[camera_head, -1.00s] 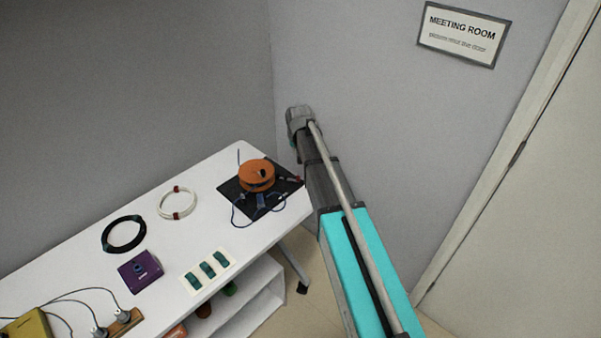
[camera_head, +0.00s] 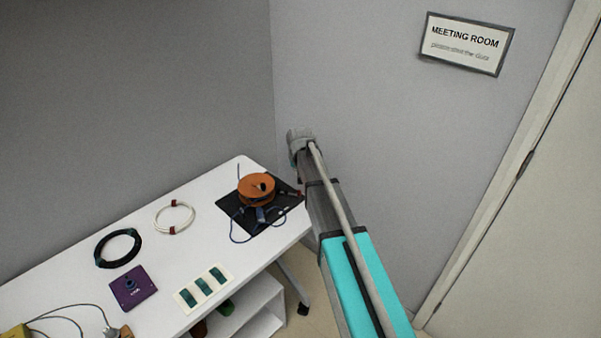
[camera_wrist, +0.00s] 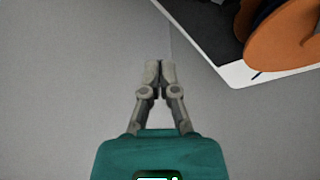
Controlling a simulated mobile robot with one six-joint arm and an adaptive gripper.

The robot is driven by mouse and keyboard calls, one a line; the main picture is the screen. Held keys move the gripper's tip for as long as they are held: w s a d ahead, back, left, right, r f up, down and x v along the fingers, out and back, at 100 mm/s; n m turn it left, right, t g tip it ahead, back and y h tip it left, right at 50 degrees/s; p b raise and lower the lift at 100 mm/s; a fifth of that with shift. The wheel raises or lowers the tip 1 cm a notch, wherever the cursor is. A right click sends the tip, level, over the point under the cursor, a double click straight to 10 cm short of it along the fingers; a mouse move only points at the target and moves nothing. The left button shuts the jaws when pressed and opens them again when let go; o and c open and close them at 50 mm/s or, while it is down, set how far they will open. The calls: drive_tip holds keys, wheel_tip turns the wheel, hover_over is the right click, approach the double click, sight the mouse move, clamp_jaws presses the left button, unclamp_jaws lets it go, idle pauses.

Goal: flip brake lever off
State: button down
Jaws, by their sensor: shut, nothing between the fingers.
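An orange reel (camera_head: 257,188) stands on a black mat (camera_head: 285,211) at the table's far right corner, with blue cable around it. Small dark and reddish parts sit at the mat's right side, too small to identify a brake lever for sure. In the wrist view part of the orange reel (camera_wrist: 281,40) shows at the upper right, cut off by the frame. My gripper (camera_wrist: 160,70) is shut and empty, left of the reel and apart from it, over the grey background. In the head view my arm's end is up and right of the reel; the fingers are hidden there.
The white table (camera_head: 62,282) also holds a white cable coil (camera_head: 160,207), a black coil (camera_head: 99,257), a purple box (camera_head: 143,293) and a plate with green switches (camera_head: 218,295). Grey walls close the corner; a meeting room sign (camera_head: 440,55) hangs right.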

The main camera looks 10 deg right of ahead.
drive_tip(key=f+b, duration=0.3)
drive_tip(key=s+f+b, duration=0.1)
drive_tip(key=f, duration=0.1)
drive_tip(key=shift+b, duration=0.3)
drive_tip(key=shift+s, duration=0.6)
drive_tip(key=shift+f, duration=0.1)
drive_tip(key=shift+d, duration=0.25)
drive_tip(key=shift+a, duration=0.15)
